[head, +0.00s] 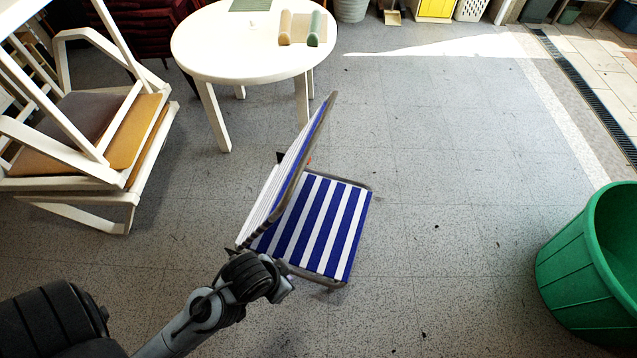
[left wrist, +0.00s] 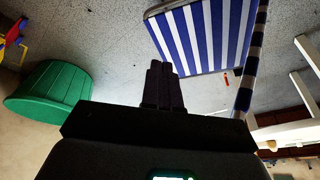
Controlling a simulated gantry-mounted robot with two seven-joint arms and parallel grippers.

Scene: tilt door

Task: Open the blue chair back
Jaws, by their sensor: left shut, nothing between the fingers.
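The folding chair has a seat (head: 322,222) with blue and white stripes, resting low on the floor in the middle of the head view. Its back (head: 290,170) stands raised and steeply tilted at the seat's left side, seen nearly edge-on. The left wrist view shows the striped seat (left wrist: 207,32) at the top and the back (left wrist: 250,62) as a narrow strip at right. My left gripper (left wrist: 161,68) is shut and empty, with its fingertips close to the seat frame; contact cannot be told. In the head view my left arm is at the chair's near left corner. My right gripper is not in view.
A round white table (head: 245,52) stands behind the chair. Stacked white chairs (head: 85,140) with brown and yellow seats are at left. A green bin (head: 595,265) is at right, also in the left wrist view (left wrist: 48,95). The floor right of the chair is clear.

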